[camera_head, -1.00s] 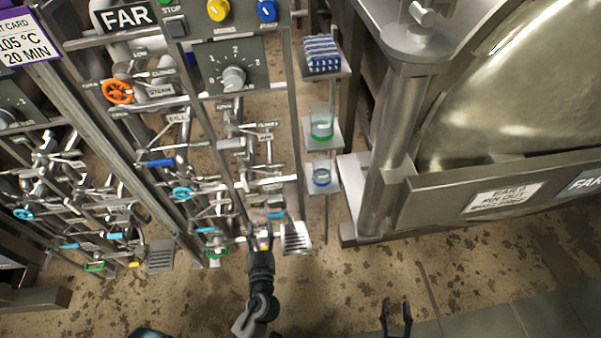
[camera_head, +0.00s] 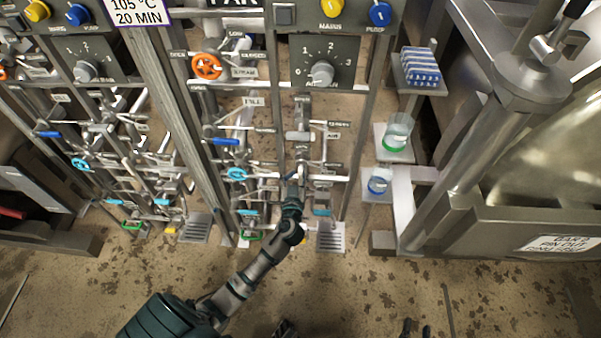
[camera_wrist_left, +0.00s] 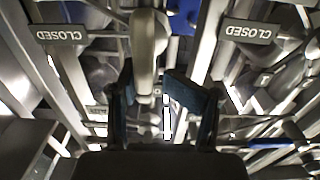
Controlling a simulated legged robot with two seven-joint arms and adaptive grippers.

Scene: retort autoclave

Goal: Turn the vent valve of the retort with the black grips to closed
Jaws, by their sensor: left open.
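My left gripper (camera_head: 297,182) is open at the pipework of the panel under the FAR sign. In the left wrist view my left gripper (camera_wrist_left: 165,85) has its two dark fingers apart, close below a pale rounded metal part (camera_wrist_left: 148,50). I cannot tell whether this part is the vent valve's handle, or whether a finger touches it. Two CLOSED plates show upside down there, one left (camera_wrist_left: 62,34) and one right (camera_wrist_left: 248,31). No black grips can be made out. My right gripper (camera_head: 415,328) is open and empty at the bottom edge, partly cut off.
An orange handwheel (camera_head: 206,66), a cyan handwheel (camera_head: 237,174) and a blue lever (camera_head: 223,141) sit left of my left gripper. A dial (camera_head: 321,73) is above it. Shelves with a green-based beaker (camera_head: 397,132) and a blue-based beaker (camera_head: 379,181) stand right. The floor in front is open.

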